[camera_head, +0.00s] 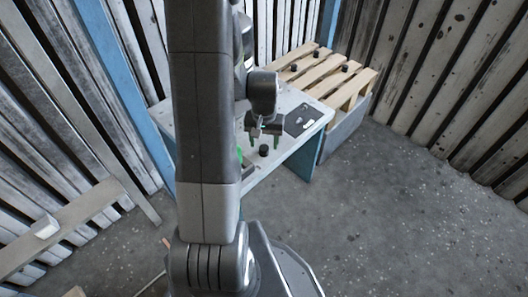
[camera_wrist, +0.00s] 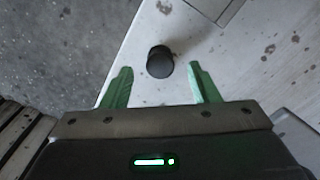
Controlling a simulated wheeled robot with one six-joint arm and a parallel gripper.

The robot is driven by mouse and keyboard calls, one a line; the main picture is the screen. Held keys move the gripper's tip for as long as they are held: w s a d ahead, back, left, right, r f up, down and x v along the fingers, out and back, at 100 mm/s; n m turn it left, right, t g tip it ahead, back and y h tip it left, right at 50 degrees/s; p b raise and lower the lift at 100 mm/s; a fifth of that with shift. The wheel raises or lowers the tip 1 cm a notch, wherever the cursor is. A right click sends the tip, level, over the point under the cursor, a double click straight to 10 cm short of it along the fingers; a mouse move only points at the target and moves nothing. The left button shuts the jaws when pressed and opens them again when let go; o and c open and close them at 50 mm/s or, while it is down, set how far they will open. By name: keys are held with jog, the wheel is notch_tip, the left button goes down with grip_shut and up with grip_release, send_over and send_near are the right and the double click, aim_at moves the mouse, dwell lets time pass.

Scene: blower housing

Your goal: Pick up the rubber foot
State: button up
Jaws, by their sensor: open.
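The rubber foot (camera_wrist: 160,62) is a small black cylinder on the pale worktable (camera_wrist: 120,62), near its edge. In the wrist view it lies ahead of and roughly midway between the fingertips, apart from both. In the head view a small black cylinder (camera_head: 263,150) stands near the table's front edge, just below my gripper. My gripper (camera_head: 264,141) has green fingers and is open and empty above the table. Its open fingers also show in the wrist view (camera_wrist: 160,76). My arm hides the left part of the table in the head view.
A dark panel (camera_head: 303,119) with a pale shape lies on the table to the right of my gripper. A wooden slatted pallet (camera_head: 340,80) behind it carries several small black pieces. Grey floor (camera_head: 400,220) is open at the right. Plank walls surround the place.

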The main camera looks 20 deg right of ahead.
aim_at(264, 147)
notch_tip(264, 147, down, 3)
jog(key=shift+f+b, duration=0.1)
jog(key=shift+b, duration=0.25)
jog(key=c, duration=1)
jog(key=shift+c, duration=0.2)
